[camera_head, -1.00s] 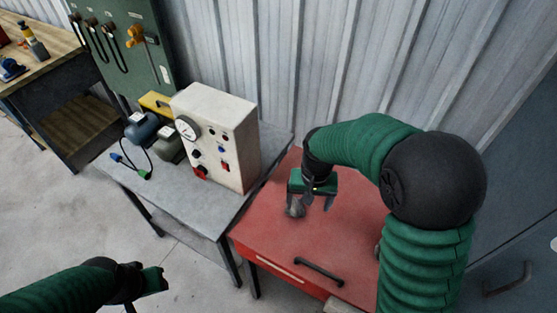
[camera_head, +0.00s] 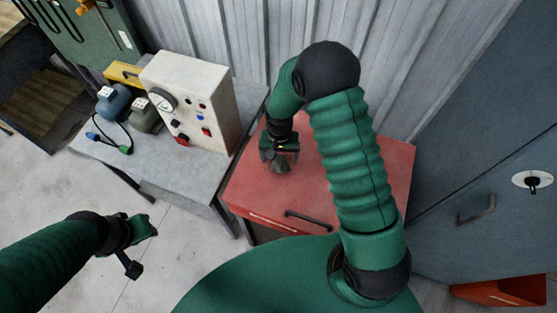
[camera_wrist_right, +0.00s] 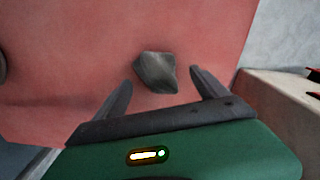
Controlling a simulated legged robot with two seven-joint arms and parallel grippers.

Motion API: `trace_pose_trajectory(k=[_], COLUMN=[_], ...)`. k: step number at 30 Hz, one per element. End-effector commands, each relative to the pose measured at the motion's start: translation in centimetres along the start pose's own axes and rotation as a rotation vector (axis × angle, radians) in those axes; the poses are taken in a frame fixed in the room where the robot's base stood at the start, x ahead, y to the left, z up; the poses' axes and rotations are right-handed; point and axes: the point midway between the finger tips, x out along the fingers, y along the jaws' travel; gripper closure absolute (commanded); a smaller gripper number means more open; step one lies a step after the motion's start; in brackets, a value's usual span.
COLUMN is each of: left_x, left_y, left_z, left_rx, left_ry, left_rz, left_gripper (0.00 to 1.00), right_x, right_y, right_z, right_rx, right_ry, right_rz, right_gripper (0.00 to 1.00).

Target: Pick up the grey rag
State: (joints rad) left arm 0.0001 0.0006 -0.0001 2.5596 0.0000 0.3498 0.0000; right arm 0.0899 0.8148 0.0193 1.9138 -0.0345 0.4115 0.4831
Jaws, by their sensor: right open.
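The grey rag (camera_head: 280,167) is a small crumpled lump on the red top (camera_head: 325,180) of a cabinet. In the head view it is partly hidden by my right gripper (camera_head: 281,157), which is above it. In the right wrist view the rag (camera_wrist_right: 156,72) lies just beyond and between the tips of the two dark, spread fingers of my right gripper (camera_wrist_right: 162,82). The fingers hold nothing. My left gripper (camera_head: 138,245) hangs over the floor at lower left, away from the rag; its finger opening is unclear.
A grey bench (camera_head: 170,170) with a white control box (camera_head: 195,100) and motors stands left of the red cabinet. A corrugated wall (camera_head: 220,30) is behind. A tall blue-grey cabinet (camera_head: 490,130) stands at right. The red top around the rag is mostly clear.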

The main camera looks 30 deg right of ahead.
Motion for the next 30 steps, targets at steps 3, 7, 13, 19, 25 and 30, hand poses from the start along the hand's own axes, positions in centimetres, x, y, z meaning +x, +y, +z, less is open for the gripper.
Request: trace_pose_trajectory(k=[3,7,13,19,25,30], left_x=[-0.8,-0.8,-0.8,-0.8,-0.8,-0.8], left_y=[0.0,0.0,0.0,0.0,0.0,0.0], left_z=[-0.2,-0.2,-0.2,-0.2,-0.2,-0.2], left_rx=[0.000,0.000,0.000,0.000,0.000,0.000], left_ry=[0.000,0.000,0.000,0.000,0.000,0.000], left_rz=[0.000,0.000,0.000,0.000,0.000,0.000], left_gripper=[0.65,0.65,0.65,0.65,0.65,0.65], right_x=[1.8,2.6,2.6,2.5,2.5,2.5], right_y=[0.0,-0.1,-0.1,-0.1,-0.1,-0.1], right_z=[0.1,0.0,-0.1,0.0,0.0,-0.1], right_rx=[0.000,0.000,0.000,0.000,0.000,0.000], right_ry=[-0.003,-0.002,-0.001,0.000,-0.001,-0.001], right_rz=[0.001,0.001,0.001,0.000,0.000,0.001], right_gripper=[0.17,0.17,0.25,0.51,0.77,0.83])
